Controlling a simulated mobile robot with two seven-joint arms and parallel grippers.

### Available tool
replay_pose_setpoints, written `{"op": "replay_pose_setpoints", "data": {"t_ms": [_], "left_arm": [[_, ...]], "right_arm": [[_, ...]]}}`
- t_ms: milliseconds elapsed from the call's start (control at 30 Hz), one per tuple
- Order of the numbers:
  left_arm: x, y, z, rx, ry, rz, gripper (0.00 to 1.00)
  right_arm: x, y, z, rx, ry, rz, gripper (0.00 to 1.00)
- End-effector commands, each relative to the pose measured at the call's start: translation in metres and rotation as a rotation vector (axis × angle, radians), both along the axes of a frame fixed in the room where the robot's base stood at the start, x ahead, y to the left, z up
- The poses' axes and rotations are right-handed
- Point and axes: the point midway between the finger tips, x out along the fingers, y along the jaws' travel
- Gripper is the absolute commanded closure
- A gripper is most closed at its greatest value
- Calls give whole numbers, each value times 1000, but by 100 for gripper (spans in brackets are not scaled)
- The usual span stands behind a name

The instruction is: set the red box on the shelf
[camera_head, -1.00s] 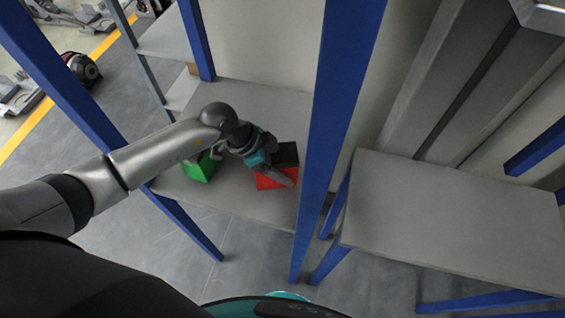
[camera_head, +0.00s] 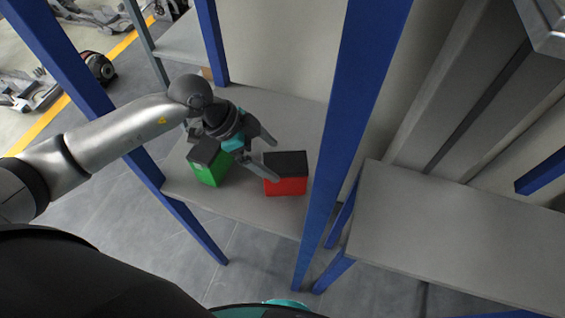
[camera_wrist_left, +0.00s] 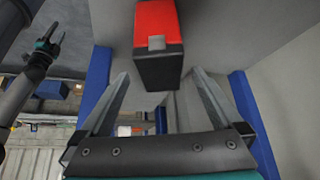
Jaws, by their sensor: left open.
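The red box (camera_head: 286,182) with a black top stands upright on the shelf board (camera_head: 240,205) inside the blue-post rack, near its right front post. It also shows at the top of the left wrist view (camera_wrist_left: 156,28), beyond the fingers. My left gripper (camera_head: 270,152) is open and empty, just to the left of the box, with its fingers pointing towards it. The box is apart from the fingers in the wrist view. My right gripper (camera_wrist_left: 54,36) shows small at the left of the wrist view, its fingers apart and empty.
A green box (camera_head: 208,168) with a dark top stands on the same board, left of the red box and close by my left gripper. A blue post (camera_head: 345,110) rises right of the red box. An empty grey shelf (camera_head: 450,225) lies farther right.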

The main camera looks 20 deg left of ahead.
Motion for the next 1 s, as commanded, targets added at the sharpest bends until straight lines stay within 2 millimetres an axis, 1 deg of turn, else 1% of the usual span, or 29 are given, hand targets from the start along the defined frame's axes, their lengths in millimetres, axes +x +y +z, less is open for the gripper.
{"op": "replay_pose_setpoints", "data": {"t_ms": [100, 200, 567, 633, 667, 733, 767, 833, 867, 900, 967, 1000], "left_arm": [[-3, 9, 13, 0, -1, 2, 0], [-4, 12, 19, 0, 1, 0, 0], [-5, 13, 22, -1, 1, 0, 0], [-5, 9, 23, -16, -6, -6, 0], [-5, 5, 24, -32, -14, -13, 0], [-6, -12, 31, -98, -47, -40, 0], [-6, -22, 35, -140, -70, -54, 0], [-6, -50, 51, -263, -142, -87, 0], [-5, -62, 61, -324, -183, -99, 0], [-4, -77, 75, -404, -240, -105, 0], [-1, -96, 98, -521, -330, -100, 0], [1, -104, 113, -591, -390, -83, 0]], "right_arm": [[0, 0, 0, 0, 0, 0, 50], [0, 0, 0, 0, 0, 0, 50], [0, 0, 0, 0, 0, 0, 50], [0, 0, 0, 1, 0, 0, 50], [0, 0, 0, 1, 1, 0, 50], [0, 0, 0, 1, 1, 0, 50], [0, 0, 0, 1, 1, 0, 50], [0, 1, 0, 1, 1, 0, 50], [-1, 0, 0, 1, 1, 1, 50], [-1, 0, 0, 1, 1, 1, 50], [-1, 1, -1, 1, 1, 1, 50], [-1, 1, -1, 1, 1, 1, 50]]}}
